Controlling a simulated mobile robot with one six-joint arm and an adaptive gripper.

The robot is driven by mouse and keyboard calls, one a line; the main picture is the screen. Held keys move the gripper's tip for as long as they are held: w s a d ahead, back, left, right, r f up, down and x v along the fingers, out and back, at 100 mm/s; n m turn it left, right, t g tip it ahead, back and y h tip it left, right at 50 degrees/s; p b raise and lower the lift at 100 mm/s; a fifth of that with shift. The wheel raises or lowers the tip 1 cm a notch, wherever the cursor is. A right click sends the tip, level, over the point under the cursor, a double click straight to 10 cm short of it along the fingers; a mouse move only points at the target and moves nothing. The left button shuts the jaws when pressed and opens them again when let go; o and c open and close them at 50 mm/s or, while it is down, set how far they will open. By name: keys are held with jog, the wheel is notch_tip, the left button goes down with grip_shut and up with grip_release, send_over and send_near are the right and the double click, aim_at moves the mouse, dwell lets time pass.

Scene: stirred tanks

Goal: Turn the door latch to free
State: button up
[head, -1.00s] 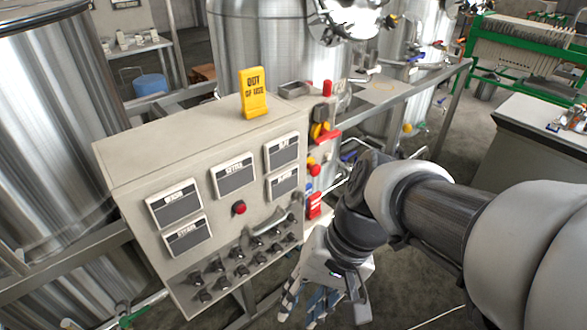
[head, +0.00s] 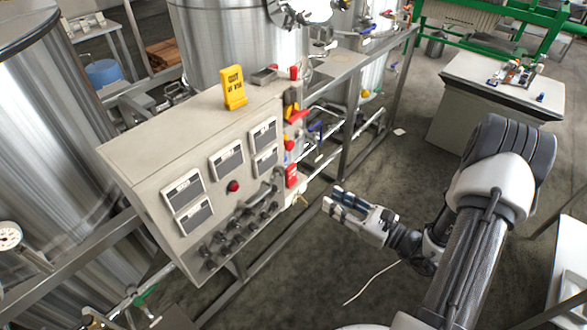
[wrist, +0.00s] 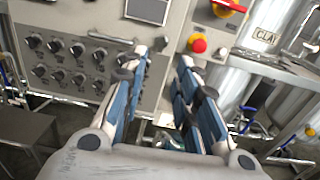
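The grey control cabinet (head: 150,150) stands at the left of the head view. A short grey bar handle (head: 262,194) sits on its front among rows of dark knobs; it also shows in the wrist view (wrist: 110,37). On the right side are a yellow-and-red rotary switch (head: 292,114) and a red mushroom button (wrist: 198,45). I cannot tell which part is the door latch. My gripper (head: 336,204) is open and empty, right of the cabinet and apart from it. In the wrist view its fingers (wrist: 163,60) point toward the cabinet's right edge.
A yellow sign (head: 233,88) stands on the cabinet top. Steel tanks (head: 235,45) and a pipe frame (head: 350,120) are behind. A white-topped bench (head: 500,85) is at the back right. Open floor lies between bench and cabinet, with a thin white cable (head: 372,284) on it.

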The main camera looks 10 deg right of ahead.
jog(key=b, duration=0.2)
send_near(284, 169)
jog(key=x, duration=0.8)
jog(key=shift+w+a+f, duration=0.1)
grip_shut()
